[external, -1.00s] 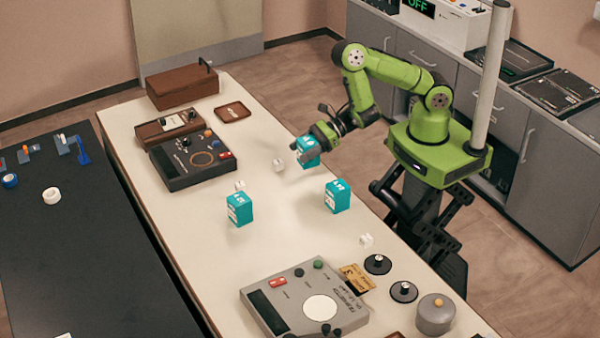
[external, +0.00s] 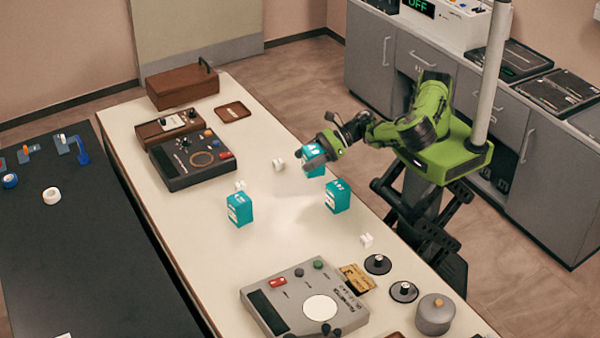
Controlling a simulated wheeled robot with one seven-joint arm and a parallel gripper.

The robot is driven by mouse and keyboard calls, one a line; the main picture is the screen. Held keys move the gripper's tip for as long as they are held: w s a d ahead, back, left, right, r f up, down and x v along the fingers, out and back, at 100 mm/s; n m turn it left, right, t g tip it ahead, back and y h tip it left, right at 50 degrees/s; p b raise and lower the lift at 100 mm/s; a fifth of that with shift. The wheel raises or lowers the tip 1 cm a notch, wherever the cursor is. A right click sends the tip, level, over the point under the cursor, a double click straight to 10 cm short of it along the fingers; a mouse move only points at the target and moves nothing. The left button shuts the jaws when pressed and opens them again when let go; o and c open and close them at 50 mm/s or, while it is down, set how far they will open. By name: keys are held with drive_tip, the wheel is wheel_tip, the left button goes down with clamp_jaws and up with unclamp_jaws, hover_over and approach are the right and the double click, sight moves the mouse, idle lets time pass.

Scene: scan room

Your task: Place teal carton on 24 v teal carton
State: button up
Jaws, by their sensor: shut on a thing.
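My gripper (external: 314,157) is shut on a teal carton (external: 316,169) at the right side of the white table, partly hidden by the fingers. Two more teal cartons stand upright on the table. One (external: 337,198) is just in front of and slightly right of the held carton in the picture. The other (external: 240,210) stands farther left. Both have white markings too small to read, so I cannot tell which is the 24 V one. I cannot tell how high the held carton is above the table.
Small white blocks lie near the cartons: one (external: 279,165) left of my gripper, one (external: 240,185) behind the left carton, one (external: 366,240) nearer. A dark device (external: 190,160) stands behind, a grey device (external: 304,300) in front. The table (external: 205,240) has clear space between.

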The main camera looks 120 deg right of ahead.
drive_tip(key=shift+w+a+r+m+h, duration=0.1)
drive_tip(key=shift+a+r+m+h, duration=0.1)
drive_tip(key=shift+a, duration=0.3)
drive_tip(key=shift+w+a+r+m+h, duration=0.1)
drive_tip(key=shift+a+r+m, duration=0.1)
drive_tip(key=shift+a, duration=0.3)
drive_tip(key=s+a+r+m+g+h+p, duration=0.4)
drive_tip(key=a+r+m+h+p, duration=0.25)
drive_tip(key=r, duration=0.25)
drive_tip(key=b, duration=0.1)
hover_over(333, 184)
wheel_tip(333, 184, down, 10)
drive_tip(key=o, duration=1)
drive_tip(key=shift+o, duration=0.2)
